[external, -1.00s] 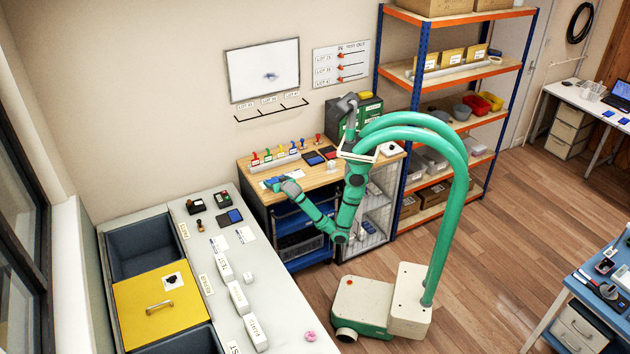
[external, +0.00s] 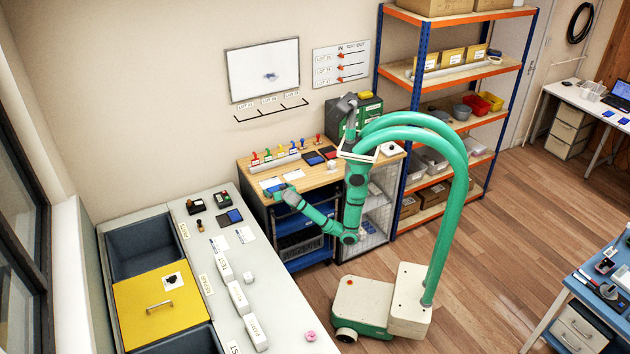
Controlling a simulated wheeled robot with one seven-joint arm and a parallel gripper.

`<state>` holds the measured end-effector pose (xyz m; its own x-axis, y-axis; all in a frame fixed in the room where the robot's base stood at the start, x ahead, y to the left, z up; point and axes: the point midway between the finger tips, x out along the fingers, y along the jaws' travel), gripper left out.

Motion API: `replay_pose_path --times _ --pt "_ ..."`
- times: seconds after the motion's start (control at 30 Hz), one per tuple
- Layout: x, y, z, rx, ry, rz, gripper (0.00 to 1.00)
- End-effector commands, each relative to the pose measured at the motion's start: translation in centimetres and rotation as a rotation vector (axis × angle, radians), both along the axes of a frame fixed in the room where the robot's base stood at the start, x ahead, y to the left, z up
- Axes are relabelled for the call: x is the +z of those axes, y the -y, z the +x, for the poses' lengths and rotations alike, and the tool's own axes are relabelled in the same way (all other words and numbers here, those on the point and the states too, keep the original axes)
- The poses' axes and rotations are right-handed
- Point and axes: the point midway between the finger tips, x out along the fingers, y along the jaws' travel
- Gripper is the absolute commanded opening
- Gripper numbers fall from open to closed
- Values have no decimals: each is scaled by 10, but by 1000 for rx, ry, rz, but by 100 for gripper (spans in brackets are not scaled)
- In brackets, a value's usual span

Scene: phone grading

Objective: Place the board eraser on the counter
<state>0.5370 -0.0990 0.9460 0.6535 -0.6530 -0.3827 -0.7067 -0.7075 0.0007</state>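My gripper (external: 275,189) is at the end of my green arm, low over the front left edge of the wooden workbench (external: 317,177). A small blue shape shows at its fingertips. I cannot tell whether this is the board eraser, a blue thing on the bench or part of the gripper. The fingers are too small to show whether they are open or shut. I cannot pick out the board eraser for sure anywhere. The long grey counter (external: 279,301) runs along the left, apart from the gripper.
Several stamps stand in a white rack (external: 275,162) on the workbench. White label blocks (external: 239,297), a small white cube (external: 248,278), a pink roll (external: 310,336) and dark ink pads (external: 196,205) sit on the counter. Its front right part is mostly clear. A whiteboard (external: 262,70) hangs above.

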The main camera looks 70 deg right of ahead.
Motion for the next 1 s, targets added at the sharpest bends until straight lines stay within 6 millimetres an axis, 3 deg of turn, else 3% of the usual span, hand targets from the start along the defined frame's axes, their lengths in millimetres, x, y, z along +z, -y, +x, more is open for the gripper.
replay_pose_path --times 0.3,0.7,1.0 --pt "4 -2 -2 1 1 1 100" --pt "26 -40 -39 2 1 1 100" --pt "32 -49 -50 -1 -1 0 100"
